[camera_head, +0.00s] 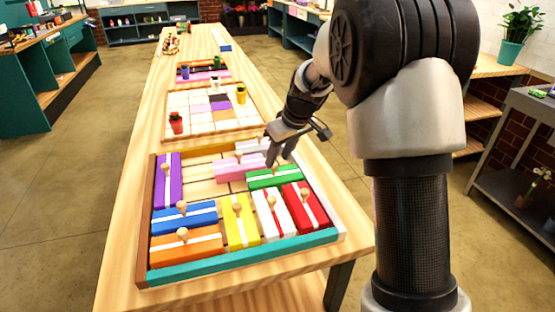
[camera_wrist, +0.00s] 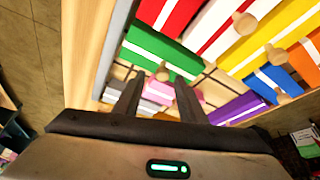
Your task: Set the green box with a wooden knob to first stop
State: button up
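The green box (camera_head: 262,181) with a white stripe lies in the tray's right part, behind the red box. Its wooden knob (camera_wrist: 163,74) shows in the wrist view between my fingers, and the box itself (camera_wrist: 152,43) lies just beyond them. My gripper (camera_head: 280,160) hangs over the back of the green box; its two fingers (camera_wrist: 158,98) are apart, with nothing held between them. I cannot tell how high the fingertips are above the knob, or whether they touch it. Any stop mark is not readable.
The framed tray (camera_head: 240,251) holds sliding boxes around the green one: red (camera_head: 315,205), white (camera_head: 286,218), yellow (camera_head: 236,232), blue (camera_head: 170,221), orange (camera_head: 170,246), purple (camera_head: 163,190), pink (camera_head: 228,172). Bare slats show in the tray's middle. A second tray (camera_head: 176,142) with small pots stands behind.

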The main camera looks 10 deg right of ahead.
jog(key=p+v, duration=0.1)
jog(key=v, duration=1.4)
jog(key=shift+d+f, duration=0.1)
jog(key=s+d+m+t+h+p, duration=0.1)
jog(key=s+d+m, duration=0.15)
jog(key=s, duration=1.25)
jog(key=s+d+m+t+h+p, duration=0.1)
jog(key=s+m, duration=0.3)
jog(key=s, duration=1.1)
notch_tip(320, 180, up, 12)
jog(key=p, duration=1)
jog(key=shift+w+p, duration=0.2)
jog(key=shift+p, duration=0.15)
